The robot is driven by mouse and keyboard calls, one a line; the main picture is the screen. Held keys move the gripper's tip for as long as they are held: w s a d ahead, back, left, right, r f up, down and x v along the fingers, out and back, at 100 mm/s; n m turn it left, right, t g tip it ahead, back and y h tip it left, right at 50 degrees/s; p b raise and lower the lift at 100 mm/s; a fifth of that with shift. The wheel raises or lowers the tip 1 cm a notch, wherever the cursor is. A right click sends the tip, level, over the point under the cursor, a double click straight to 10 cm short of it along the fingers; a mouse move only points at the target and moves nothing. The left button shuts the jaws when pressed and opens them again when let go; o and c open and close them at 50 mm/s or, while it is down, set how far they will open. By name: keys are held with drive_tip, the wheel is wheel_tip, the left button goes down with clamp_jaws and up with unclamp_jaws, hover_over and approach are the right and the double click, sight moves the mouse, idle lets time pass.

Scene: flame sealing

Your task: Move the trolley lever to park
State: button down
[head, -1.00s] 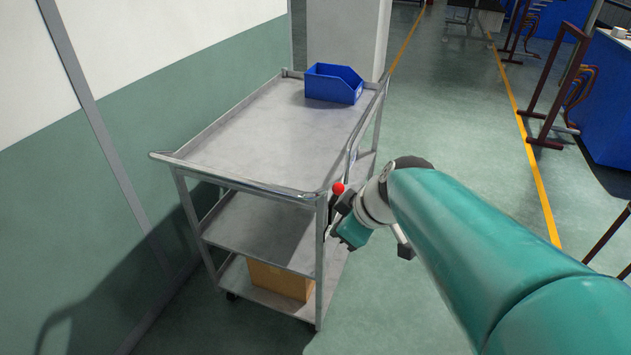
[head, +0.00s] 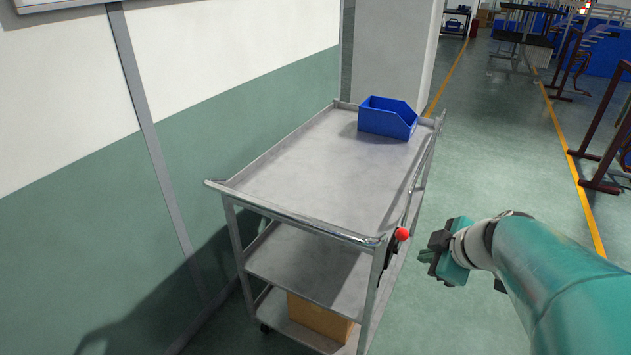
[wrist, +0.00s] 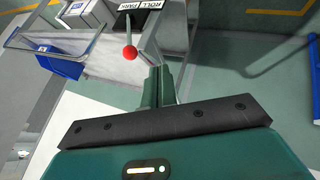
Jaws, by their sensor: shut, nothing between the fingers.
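The trolley (head: 300,190) is a grey metal cart with several shelves, standing beside the wall. Its lever has a red ball knob (head: 402,234) at the near right corner post. In the wrist view the red knob (wrist: 130,52) is on a thin stem from a dark plate, by a white label (wrist: 141,5) reading ROLL and PARK. I cannot tell for sure which word the lever points at. My gripper (head: 428,256) is shut and empty, just right of the knob and apart from it. Its fingers (wrist: 159,86) show below and right of the knob in the wrist view.
A blue bin (head: 387,118) sits at the far end of the trolley's top shelf. A cardboard box (head: 318,318) is on the bottom shelf. The green and white wall (head: 240,130) is close on the left. Open floor (head: 490,160) lies to the right, with brown racks (head: 610,150) beyond.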

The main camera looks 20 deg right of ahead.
drive_tip(key=w+d+f, duration=0.3)
drive_tip(key=w+f, duration=0.3)
drive_tip(key=w, duration=0.3)
drive_tip(key=shift+w+f, duration=0.15)
drive_tip(key=shift+f, duration=0.25)
idle(0.4)
drive_tip(key=shift+w+d+r, duration=0.1)
